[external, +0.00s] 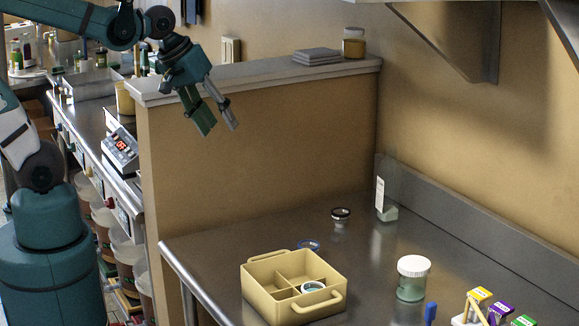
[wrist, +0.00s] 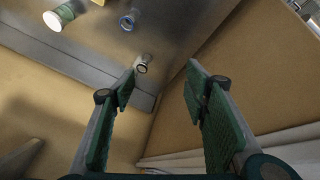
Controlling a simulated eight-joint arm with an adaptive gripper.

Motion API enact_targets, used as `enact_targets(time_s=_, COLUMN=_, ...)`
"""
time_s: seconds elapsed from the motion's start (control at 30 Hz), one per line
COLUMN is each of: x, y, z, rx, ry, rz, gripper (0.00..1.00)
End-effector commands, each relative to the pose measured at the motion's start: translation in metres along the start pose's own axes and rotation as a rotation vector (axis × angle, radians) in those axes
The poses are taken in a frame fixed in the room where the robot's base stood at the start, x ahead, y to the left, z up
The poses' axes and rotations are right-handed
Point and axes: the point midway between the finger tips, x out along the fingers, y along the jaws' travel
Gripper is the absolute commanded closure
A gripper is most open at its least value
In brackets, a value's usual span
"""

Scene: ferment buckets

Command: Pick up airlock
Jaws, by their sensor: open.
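I cannot tell for sure which thing is the airlock. A small clear piece with a dark-rimmed top (external: 340,214) stands on the steel table near the back partition; it also shows in the wrist view (wrist: 143,64). A blue-rimmed piece (external: 309,245) sits behind the cream divided box (external: 268,291); a similar blue piece (wrist: 127,21) shows in the wrist view. A ring-topped piece (external: 313,287) sits in a compartment of the box. My gripper (external: 220,127) is open and empty, high in front of the partition, well above the table; its fingers (wrist: 162,72) are spread in the wrist view.
A white-lidded jar (external: 412,279) stands right of the box, with a blue item (external: 430,312) and colored packets (external: 500,312) nearby. The partition ledge (external: 250,77) is beside my gripper. The table's back middle is mostly clear.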

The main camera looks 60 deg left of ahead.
Motion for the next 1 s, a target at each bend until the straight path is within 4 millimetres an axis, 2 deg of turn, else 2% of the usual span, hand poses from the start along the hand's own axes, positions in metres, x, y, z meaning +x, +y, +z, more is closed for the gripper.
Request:
enact_targets(time_s=0.5, x=0.063, y=0.041, z=-0.013, rx=-0.407, ry=-0.111, rz=-0.046, gripper=0.55)
enact_targets(time_s=1.0, x=0.136, y=0.078, z=-0.012, rx=-0.798, ry=-0.195, rz=-0.142, gripper=0.55)
